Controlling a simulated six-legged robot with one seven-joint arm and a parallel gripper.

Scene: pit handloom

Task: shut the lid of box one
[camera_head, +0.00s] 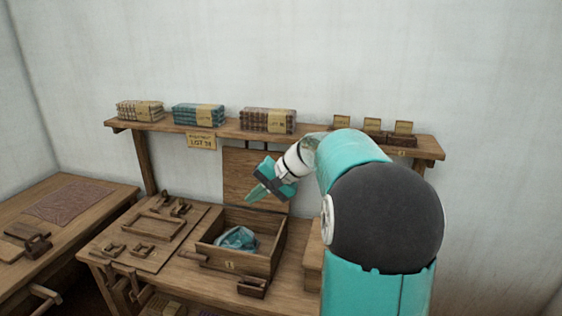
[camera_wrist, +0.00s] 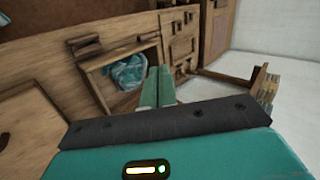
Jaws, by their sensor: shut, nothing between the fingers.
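Box one (camera_head: 262,264) is an open wooden box on the bench, with a small yellow tag marked 1 on its front. A crumpled teal cloth (camera_head: 237,238) lies inside it. Its lid (camera_head: 241,170) stands upright at the back edge, partly hidden by my gripper. My gripper (camera_head: 255,193) is shut and empty, above the back part of the box and in front of the lid. In the wrist view the shut fingertips (camera_wrist: 159,76) appear beside the box opening, with the cloth (camera_wrist: 128,72) to their left. I cannot tell whether they touch anything.
A shelf (camera_head: 222,129) above holds several stacked bundles and a hanging sign (camera_head: 201,141). A board with wooden fittings (camera_head: 150,235) lies left of the box. A wooden tool (camera_head: 252,287) lies in front. Another table (camera_head: 60,225) stands at far left.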

